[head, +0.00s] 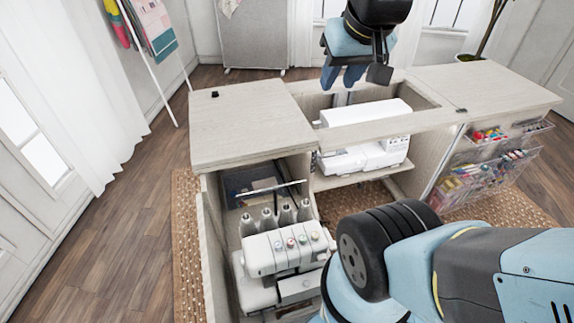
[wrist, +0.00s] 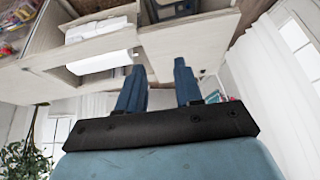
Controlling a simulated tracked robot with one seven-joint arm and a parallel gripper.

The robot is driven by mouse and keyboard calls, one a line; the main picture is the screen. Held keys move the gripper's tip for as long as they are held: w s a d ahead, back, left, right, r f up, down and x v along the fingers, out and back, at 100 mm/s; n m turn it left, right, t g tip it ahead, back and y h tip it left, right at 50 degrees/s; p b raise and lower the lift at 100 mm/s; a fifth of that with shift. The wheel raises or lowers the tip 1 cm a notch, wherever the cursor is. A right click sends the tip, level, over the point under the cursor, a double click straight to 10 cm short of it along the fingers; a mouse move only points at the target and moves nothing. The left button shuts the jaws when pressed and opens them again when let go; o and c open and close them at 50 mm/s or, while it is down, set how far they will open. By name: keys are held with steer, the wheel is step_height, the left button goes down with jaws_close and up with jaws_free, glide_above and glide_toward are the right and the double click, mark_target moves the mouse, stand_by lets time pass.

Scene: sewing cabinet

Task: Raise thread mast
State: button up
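A white serger (head: 285,252) with coloured dials stands low in the left bay of the cabinet. Several grey thread cones (head: 267,219) stand in a row behind its dials. The thread mast (head: 268,188) shows as a thin, light crossbar just above the cones; its lower post is mostly hidden. My gripper (head: 340,82) is above the rear of the cabinet, well apart from the serger and mast. In the wrist view its two blue fingers (wrist: 159,70) are spread with nothing between them. I cannot make out the mast in the wrist view.
The cabinet's left top (head: 245,125) overhangs behind the mast. A white sewing machine (head: 365,155) sits in the middle bay. Clear bins of thread (head: 490,178) hang at the right. Open wooden floor (head: 120,240) lies left of the cabinet.

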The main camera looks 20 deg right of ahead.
steer(key=w+a+f+m+g+y, duration=0.1)
steer(key=w+a+f+m+g, duration=0.15)
steer(key=w+f+m, duration=0.55)
steer(key=w+a+f+m+g, duration=0.1)
steer(key=w+f+m+g, duration=0.3)
steer(key=w+f, duration=0.75)
step_height(320, 180, down, 25)
steer(key=m+g+h, duration=0.1)
steer(key=m, duration=0.4)
steer(key=shift+d+m, duration=0.3)
steer(key=shift+d, duration=0.15)
jaws_close()
stand_by(0.4)
